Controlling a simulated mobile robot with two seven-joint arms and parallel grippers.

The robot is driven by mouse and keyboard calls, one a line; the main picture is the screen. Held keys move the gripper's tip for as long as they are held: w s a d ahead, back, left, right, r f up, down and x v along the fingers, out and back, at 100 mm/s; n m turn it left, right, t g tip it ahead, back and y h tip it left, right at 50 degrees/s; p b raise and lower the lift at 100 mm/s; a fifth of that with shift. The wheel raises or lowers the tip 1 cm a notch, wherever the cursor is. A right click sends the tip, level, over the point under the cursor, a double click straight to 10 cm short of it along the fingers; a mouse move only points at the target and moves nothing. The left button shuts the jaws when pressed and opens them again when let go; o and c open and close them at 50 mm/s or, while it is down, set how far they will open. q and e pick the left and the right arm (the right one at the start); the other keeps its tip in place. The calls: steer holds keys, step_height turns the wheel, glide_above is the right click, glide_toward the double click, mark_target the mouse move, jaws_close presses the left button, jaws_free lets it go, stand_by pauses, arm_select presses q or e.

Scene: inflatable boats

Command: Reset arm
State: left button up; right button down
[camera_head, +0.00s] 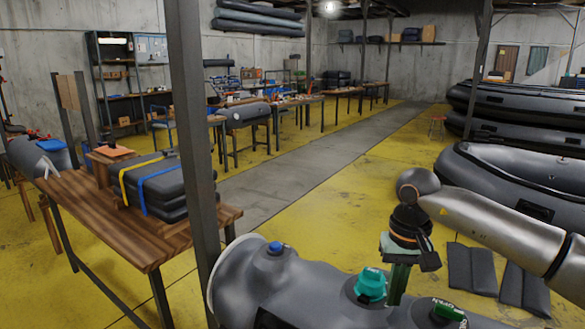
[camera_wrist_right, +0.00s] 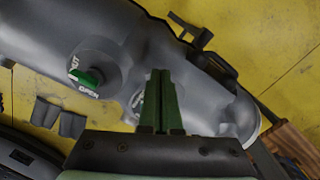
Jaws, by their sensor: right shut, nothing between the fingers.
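My right arm comes in from the right in the head view. Its gripper (camera_head: 398,284) points down with its green fingers together, just right of a teal valve cap (camera_head: 371,284) on a grey inflatable tube (camera_head: 310,283). The closed fingers (camera_wrist_right: 160,92) also show in the right wrist view with nothing between them; they partly hide a valve with a pale label. A green knob (camera_wrist_right: 90,76) marked "OPEN" is left of them there. I cannot tell whether the fingertips touch the tube. My left gripper is not in view.
A blue cap (camera_head: 275,248) and a green valve (camera_head: 449,311) are also on the tube. A wooden table (camera_head: 100,215) with folded grey bundles (camera_head: 158,186) stands left, behind a dark post (camera_head: 190,130). Grey boats (camera_head: 515,180) lie right. The grey aisle (camera_head: 300,150) is clear.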

steer(key=s+a+f+m+g+y, duration=0.1)
steer(key=s+a+f+y, duration=0.15)
steer(key=a, duration=0.35)
steer(key=s+a+f+m+g+y, duration=0.1)
steer(key=s+a+f+y, duration=0.1)
steer(key=a+f, duration=0.3)
steer(key=s+a+r+m+t+y, duration=0.2)
steer(key=s+a+r+m+y, duration=0.1)
steer(key=a+m+y, duration=0.6)
steer(key=s+a+r+m+t+y, duration=0.25)
steer(key=a+m+y, duration=0.45)
steer(key=m, duration=0.5)
steer(key=w+d+f+m+t+h, duration=0.1)
steer(key=d+f+m+t+h, duration=0.5)
steer(key=m, duration=0.9)
steer(key=w+d+f+m+t+h, duration=0.2)
steer(key=d+f+m+t+h, duration=0.5)
steer(key=m, duration=0.7)
steer(key=s+d+f+m+g+h, duration=0.2)
steer(key=s+d+f+m+g, duration=0.1)
steer(key=s+d+f+m, duration=0.3)
steer(key=s+d+f+m+g+h, duration=0.3)
steer(key=s+d+f+m, duration=0.3)
steer(key=s+f+m, duration=0.5)
steer(key=shift+f+h, duration=0.35)
steer(key=shift+f, duration=0.5)
